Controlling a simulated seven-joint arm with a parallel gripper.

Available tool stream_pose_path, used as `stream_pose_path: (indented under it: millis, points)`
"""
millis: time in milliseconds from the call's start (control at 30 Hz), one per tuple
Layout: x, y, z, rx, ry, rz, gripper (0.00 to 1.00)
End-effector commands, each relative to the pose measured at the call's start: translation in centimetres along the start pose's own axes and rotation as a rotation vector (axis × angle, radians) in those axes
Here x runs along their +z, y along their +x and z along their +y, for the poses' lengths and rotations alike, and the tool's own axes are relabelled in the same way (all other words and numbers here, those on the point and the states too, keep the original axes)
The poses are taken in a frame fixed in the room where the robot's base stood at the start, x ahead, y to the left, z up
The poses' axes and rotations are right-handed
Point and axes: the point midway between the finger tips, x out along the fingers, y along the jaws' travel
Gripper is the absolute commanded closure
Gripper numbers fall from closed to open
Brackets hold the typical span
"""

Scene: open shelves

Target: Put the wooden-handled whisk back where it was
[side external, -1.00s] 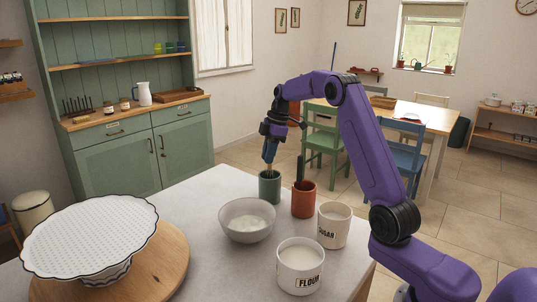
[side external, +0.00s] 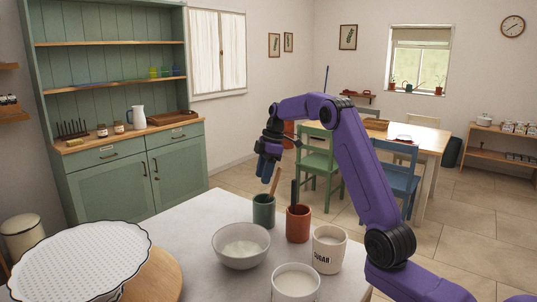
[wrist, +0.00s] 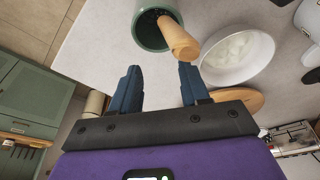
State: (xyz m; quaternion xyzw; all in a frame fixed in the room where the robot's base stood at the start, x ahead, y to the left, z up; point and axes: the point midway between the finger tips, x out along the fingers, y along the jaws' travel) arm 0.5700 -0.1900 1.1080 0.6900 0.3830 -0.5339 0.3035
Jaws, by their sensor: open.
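The wooden-handled whisk stands in the green crock (side external: 263,212), its pale handle (side external: 275,182) sticking up and leaning right. Its head is hidden inside the crock. In the wrist view the handle (wrist: 178,38) points toward the camera from the green crock (wrist: 143,28). My gripper (side external: 265,177) is open and empty, just above and left of the handle in the side view. In the wrist view my gripper's two blue fingers (wrist: 160,75) are apart with nothing between them, and the handle's end lies just beyond them.
A red crock (side external: 298,226) with a dark-handled utensil stands right of the green one. A white bowl (side external: 240,262), a sugar canister (side external: 329,250) and another white canister (side external: 295,287) are close in front. A cake stand (side external: 70,255) is at left. The counter's left back is clear.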

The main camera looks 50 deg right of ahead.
Motion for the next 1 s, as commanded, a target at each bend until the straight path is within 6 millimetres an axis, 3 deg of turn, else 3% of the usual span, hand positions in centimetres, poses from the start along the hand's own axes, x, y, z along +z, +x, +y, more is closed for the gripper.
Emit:
stream_pose_path:
  millis: [200,400,600,867,1000]
  points:
    - [0.0,-4.7,0.1,0.007,0.0,0.0,0.54]
    - [0.0,-8.1,0.1,0.005,-0.001,0.0,0.54]
    - [0.0,-9.7,0.0,0.001,0.0,0.0,0.54]
    - [-0.2,-10.1,-0.1,-0.001,0.0,0.0,0.54]
    - [-2.4,-9.5,-1.4,-0.014,-0.001,-0.008,0.54]
